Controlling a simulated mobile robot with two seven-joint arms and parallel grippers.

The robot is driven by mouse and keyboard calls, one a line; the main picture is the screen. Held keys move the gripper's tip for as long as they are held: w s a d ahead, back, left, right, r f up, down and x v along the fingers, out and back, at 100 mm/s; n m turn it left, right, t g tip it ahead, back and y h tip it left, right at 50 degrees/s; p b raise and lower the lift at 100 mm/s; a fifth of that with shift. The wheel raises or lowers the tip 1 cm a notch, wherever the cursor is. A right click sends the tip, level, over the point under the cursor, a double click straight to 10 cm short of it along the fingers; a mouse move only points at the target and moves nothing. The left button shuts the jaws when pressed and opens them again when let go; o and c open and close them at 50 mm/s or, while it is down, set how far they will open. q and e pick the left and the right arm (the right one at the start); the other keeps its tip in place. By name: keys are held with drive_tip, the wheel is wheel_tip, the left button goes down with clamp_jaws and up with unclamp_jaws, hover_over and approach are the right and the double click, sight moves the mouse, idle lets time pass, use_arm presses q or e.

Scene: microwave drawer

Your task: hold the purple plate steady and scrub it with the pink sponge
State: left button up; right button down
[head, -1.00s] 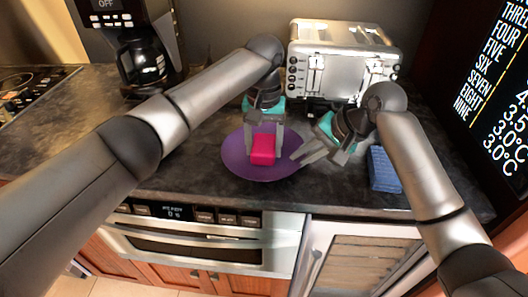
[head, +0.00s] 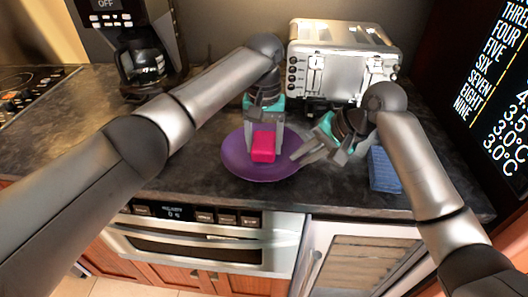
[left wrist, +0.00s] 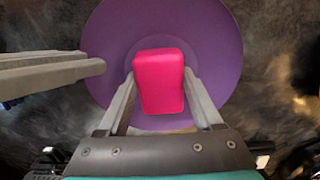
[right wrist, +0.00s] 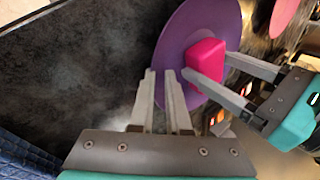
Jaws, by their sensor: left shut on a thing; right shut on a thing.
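The purple plate (head: 238,162) lies on the dark counter near its front edge. The pink sponge (head: 263,146) is on the plate's middle, between the fingers of my left gripper (head: 264,150), which is shut on it. The left wrist view shows the sponge (left wrist: 158,85) against the plate (left wrist: 215,50), one finger on each side. My right gripper (head: 298,157) is shut on the plate's right rim. In the right wrist view its fingertips (right wrist: 165,80) meet the plate edge (right wrist: 180,45), with the sponge (right wrist: 206,60) just beyond.
A blue folded cloth or sponge (head: 383,170) lies right of the plate. A silver toaster (head: 340,60) stands behind, and a coffee maker (head: 140,50) at the back left. The counter left of the plate is clear. An oven front (head: 190,240) is below the counter edge.

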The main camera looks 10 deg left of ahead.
use_arm(q)
drive_tip(key=shift+w+f, duration=0.1)
drive_tip(key=shift+w, duration=0.05)
drive_tip(key=shift+s, duration=0.9)
use_arm(e)
drive_tip(key=shift+f, duration=0.1)
use_arm(q)
drive_tip(key=shift+w+a, duration=0.1)
drive_tip(key=shift+w, duration=0.8)
use_arm(e)
drive_tip(key=shift+s, duration=0.1)
use_arm(q)
drive_tip(key=shift+s, duration=0.95)
drive_tip(key=shift+r, duration=3.1)
drive_tip(key=shift+a, duration=4.45)
drive_tip(key=shift+w, duration=0.1)
use_arm(e)
drive_tip(key=shift+d, duration=0.1)
